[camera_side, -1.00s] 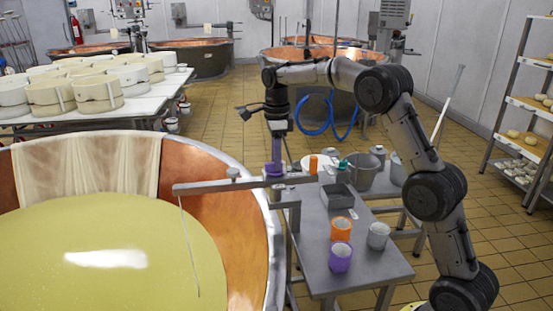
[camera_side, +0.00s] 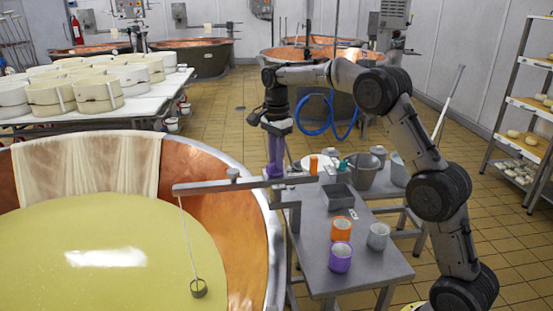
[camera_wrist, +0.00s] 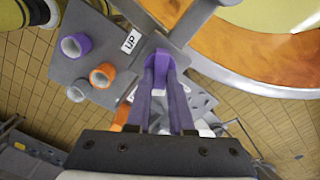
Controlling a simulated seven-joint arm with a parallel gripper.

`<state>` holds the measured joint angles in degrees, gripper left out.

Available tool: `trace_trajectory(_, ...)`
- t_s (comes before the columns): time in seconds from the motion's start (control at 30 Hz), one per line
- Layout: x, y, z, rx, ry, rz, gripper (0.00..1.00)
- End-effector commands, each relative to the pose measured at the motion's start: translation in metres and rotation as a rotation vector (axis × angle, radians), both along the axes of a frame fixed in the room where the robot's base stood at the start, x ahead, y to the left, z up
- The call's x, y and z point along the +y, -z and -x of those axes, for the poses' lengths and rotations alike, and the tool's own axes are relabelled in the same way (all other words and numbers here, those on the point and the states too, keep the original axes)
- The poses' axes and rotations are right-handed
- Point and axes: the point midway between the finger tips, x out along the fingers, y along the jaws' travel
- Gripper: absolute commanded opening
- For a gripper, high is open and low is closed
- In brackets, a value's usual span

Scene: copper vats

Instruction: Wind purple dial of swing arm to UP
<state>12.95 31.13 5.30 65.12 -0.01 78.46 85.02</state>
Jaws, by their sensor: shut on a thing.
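The swing arm (camera_side: 215,186) is a grey bar reaching over the vat rim, with a thin rod and small grey cup (camera_side: 198,288) hanging from its left end at the milky yellow surface. The purple dial (camera_side: 274,173) sits on the bar near its right part. My gripper (camera_side: 275,165) points down from above and is shut on the dial. In the wrist view, the purple dial (camera_wrist: 160,58) shows between the fingertips of my gripper (camera_wrist: 162,75), which hide part of it. A white "UP" label (camera_wrist: 131,41) lies just left of the dial.
A copper vat (camera_side: 250,240) fills the left front. A grey side table (camera_side: 318,262) holds an orange cup (camera_side: 341,229), a purple cup (camera_side: 340,257), a grey cup (camera_side: 378,236) and a grey tray (camera_side: 338,197). Cheese moulds (camera_side: 50,92) crowd a table behind.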

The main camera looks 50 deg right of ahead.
Motion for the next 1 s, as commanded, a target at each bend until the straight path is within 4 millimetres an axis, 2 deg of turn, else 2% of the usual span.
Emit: trace_trajectory(1.0,0.0015,-0.0013,-0.0035,-0.002,-0.964,0.001,0.0)
